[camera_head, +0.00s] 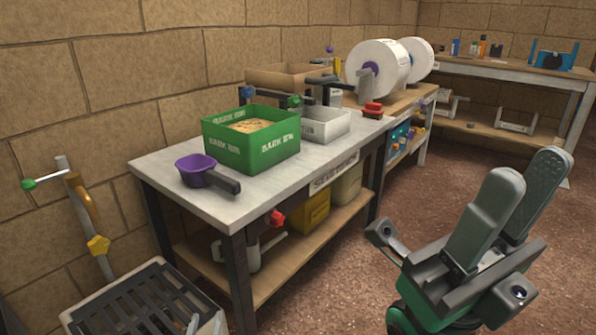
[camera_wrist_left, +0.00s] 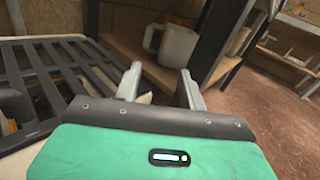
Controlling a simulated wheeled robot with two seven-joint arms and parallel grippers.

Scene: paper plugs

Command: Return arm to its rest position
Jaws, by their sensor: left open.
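My left gripper (camera_wrist_left: 160,75) shows in the left wrist view, with two grey fingers apart and nothing between them. My right gripper (camera_head: 528,172) is at the lower right of the head view, over the floor and clear of the table. Its two long grey fingers point up and are apart, with nothing seen between them.
The workbench (camera_head: 300,190) holds a green bark bin (camera_head: 250,140), a purple scoop (camera_head: 200,172) and a white bin (camera_head: 325,125). A watering can (camera_wrist_left: 172,45) stands on its lower shelf. The grate also shows in the head view (camera_head: 140,300). The floor (camera_head: 350,275) at right is open.

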